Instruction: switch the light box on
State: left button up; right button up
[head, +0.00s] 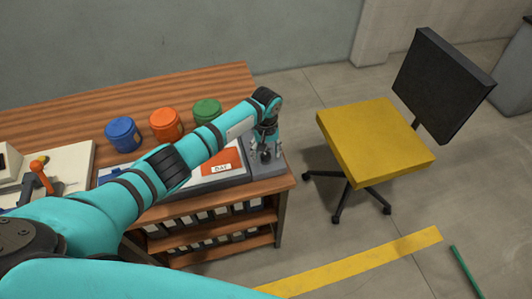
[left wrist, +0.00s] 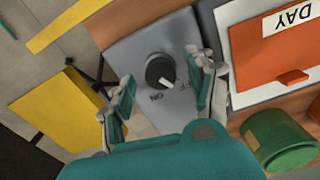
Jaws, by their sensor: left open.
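The light box is a grey slab at the table's right end; its grey end panel (left wrist: 133,48) carries a round black knob (left wrist: 157,68) with a white pointer. In the left wrist view the pointer aims down and right, between an "ON" mark below and another mark partly hidden by a finger. My left gripper (head: 265,150) is over this end of the box. In the left wrist view my left gripper (left wrist: 162,76) is open, a finger on either side of the knob, with visible gaps. I cannot tell its height above the panel. My right gripper is out of view.
An orange sheet labelled "DAY" (head: 216,161) lies on the box. Blue (head: 123,134), orange (head: 166,125) and green (head: 207,112) jars stand behind it. A yellow chair (head: 375,138) is right of the table. A white board with an orange-handled device (head: 40,178) is at left.

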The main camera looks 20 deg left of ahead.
pick_arm(q)
jog(key=shift+f, duration=0.5)
jog(key=shift+c, duration=0.2)
jog(key=c, duration=1.1)
